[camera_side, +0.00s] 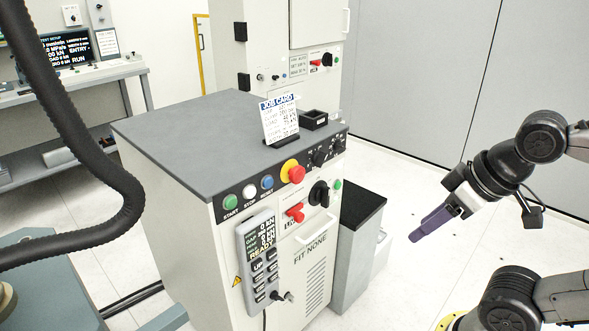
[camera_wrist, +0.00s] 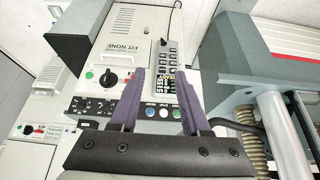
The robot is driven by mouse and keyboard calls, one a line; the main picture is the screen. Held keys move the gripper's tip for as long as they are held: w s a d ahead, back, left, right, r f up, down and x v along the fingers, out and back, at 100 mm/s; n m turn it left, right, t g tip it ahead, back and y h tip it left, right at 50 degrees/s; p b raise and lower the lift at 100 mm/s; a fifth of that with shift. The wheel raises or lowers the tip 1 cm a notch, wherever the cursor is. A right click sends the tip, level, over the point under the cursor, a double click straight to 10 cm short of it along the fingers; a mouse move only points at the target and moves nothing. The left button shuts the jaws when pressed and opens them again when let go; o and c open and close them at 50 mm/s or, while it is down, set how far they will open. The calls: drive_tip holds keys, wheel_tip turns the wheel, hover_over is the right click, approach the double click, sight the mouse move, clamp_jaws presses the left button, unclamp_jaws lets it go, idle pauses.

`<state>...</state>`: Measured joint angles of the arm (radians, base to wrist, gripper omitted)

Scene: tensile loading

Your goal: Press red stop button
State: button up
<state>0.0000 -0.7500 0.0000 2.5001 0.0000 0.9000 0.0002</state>
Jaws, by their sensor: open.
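A red mushroom button (camera_side: 293,171) on a yellow collar sits on the sloped front panel of the grey-topped cabinet (camera_side: 190,135). Left of it are a blue button (camera_side: 267,182), a white button labelled STOP (camera_side: 249,191) and a green START button (camera_side: 231,201). My gripper (camera_side: 432,222), with purple fingers, is in the air well to the right of the panel, touching nothing. In the wrist view my gripper (camera_wrist: 160,72) is open and empty. The blue, white and green buttons show between its fingers; the red mushroom is not visible there, probably behind the left finger.
A pendant (camera_side: 259,255) hangs on the cabinet front. A red switch (camera_side: 295,212) and black rotary knob (camera_side: 319,193) are below the red button. A job card (camera_side: 279,119) stands on the top. A low black-topped box (camera_side: 362,210) stands right of the cabinet. Open floor lies between it and my gripper.

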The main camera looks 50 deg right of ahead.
drive_tip(key=shift+w+m, duration=0.1)
drive_tip(key=shift+m, duration=0.3)
drive_tip(key=c, duration=0.5)
drive_tip(key=w+a+r+m+y, duration=0.1)
drive_tip(key=w+m, duration=0.1)
drive_tip(key=m, duration=0.1)
drive_tip(key=w+a+r+m+t+y, duration=0.1)
drive_tip(key=w+a+m, duration=0.1)
drive_tip(key=m, duration=0.1)
drive_tip(key=w+a+r+m+t+y, duration=0.1)
drive_tip(key=a+m, duration=0.1)
drive_tip(key=shift+w+a+r+m, duration=0.25)
drive_tip(key=shift+w+m, duration=0.15)
clamp_jaws()
drive_tip(key=w+d+m+t, duration=0.1)
drive_tip(key=w+d+m, duration=0.2)
drive_tip(key=w+m, duration=0.5)
drive_tip(key=w+d+m+t, duration=0.25)
drive_tip(key=w+m, duration=0.35)
drive_tip(key=m, duration=0.5)
drive_tip(key=w+d+f+m+g+h, duration=0.1)
drive_tip(key=w+d+f+m+h, duration=0.1)
drive_tip(key=d+f+m, duration=0.5)
drive_tip(key=w+d, duration=0.1)
drive_tip(key=d, duration=0.3)
drive_tip(key=shift+w+f, duration=0.25)
drive_tip(key=shift+f, duration=0.05)
drive_tip(key=shift+g, duration=0.25)
